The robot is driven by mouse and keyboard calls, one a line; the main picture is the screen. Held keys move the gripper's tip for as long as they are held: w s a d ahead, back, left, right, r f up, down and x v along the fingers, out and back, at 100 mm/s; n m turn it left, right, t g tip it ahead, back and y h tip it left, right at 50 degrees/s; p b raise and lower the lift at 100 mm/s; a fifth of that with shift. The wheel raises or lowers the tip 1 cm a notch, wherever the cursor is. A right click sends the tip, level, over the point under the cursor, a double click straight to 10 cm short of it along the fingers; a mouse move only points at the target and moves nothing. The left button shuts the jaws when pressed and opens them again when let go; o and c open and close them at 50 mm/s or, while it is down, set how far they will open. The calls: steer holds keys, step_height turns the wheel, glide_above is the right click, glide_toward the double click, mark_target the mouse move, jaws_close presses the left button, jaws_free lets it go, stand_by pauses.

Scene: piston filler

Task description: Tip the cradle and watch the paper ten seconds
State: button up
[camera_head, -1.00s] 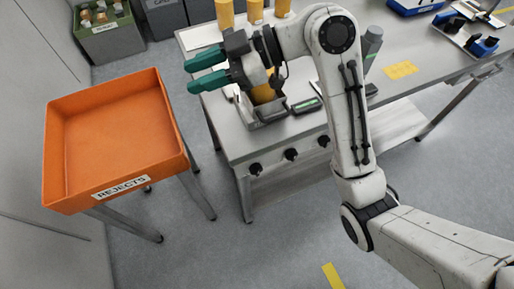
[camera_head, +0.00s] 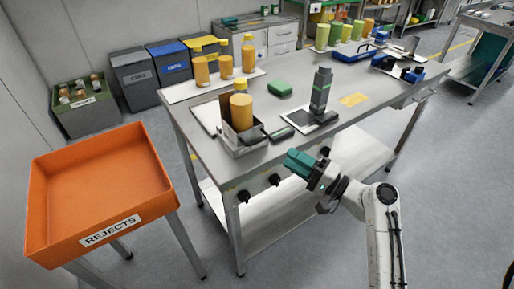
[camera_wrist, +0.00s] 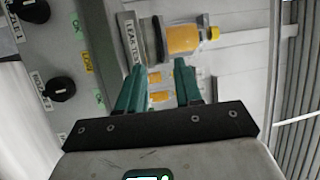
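The grey cradle (camera_head: 245,146) stands at the near left of the bench, beside a label reading LEAK TEST (camera_wrist: 131,38) in the wrist view. An amber bottle with a yellow cap (camera_head: 241,108) stands upright in it; the bottle also shows in the wrist view (camera_wrist: 183,40). A flat white sheet (camera_head: 206,117) lies left of the cradle; I cannot tell if it is the paper. My gripper (camera_head: 291,160) is low in front of the bench, right of the cradle and apart from it. In the wrist view its teal fingers (camera_wrist: 160,72) are apart with nothing between them.
Black knobs (camera_head: 245,196) line the bench front. An orange REJECTS tray (camera_head: 100,190) stands at left. A dark upright device (camera_head: 321,92) and a green block (camera_head: 280,88) are on the bench. Several amber bottles (camera_head: 226,66) stand behind. The floor at front right is clear.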

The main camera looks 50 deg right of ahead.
steer(key=w, duration=0.3)
steer(key=w+a+r+p, duration=0.1)
steer(key=w, duration=0.5)
steer(key=shift+w+a+r+p, duration=0.15)
steer(key=shift+w+r+p, duration=0.15)
steer(key=shift+c, duration=0.4)
jaws_close()
stand_by(0.6)
